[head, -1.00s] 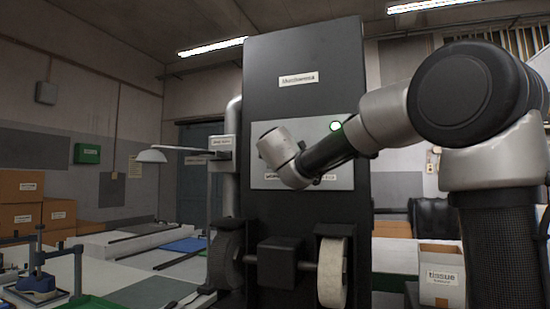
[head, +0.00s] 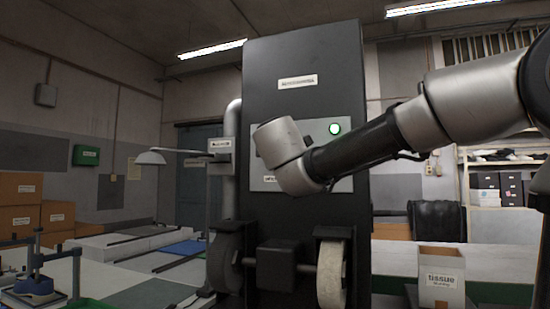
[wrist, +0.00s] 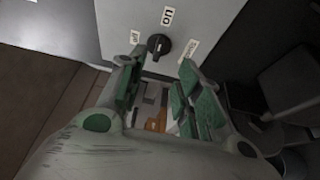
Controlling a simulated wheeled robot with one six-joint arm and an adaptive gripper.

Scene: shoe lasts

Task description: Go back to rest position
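My gripper (wrist: 160,68) is open and empty in the wrist view, its two green-padded fingers apart. The fingers look apart from the knob. In the head view my wrist is in front of the grey panel (head: 345,183) on the tall black machine (head: 300,60); my gripper and the knob cannot be made out there. A round green lamp (head: 335,129) on the panel is lit.
Grinding wheels (head: 331,274) sit low on the machine. A lamp (head: 150,157) reaches out at the left. A work table with a clamp stand (head: 38,270) is at lower left.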

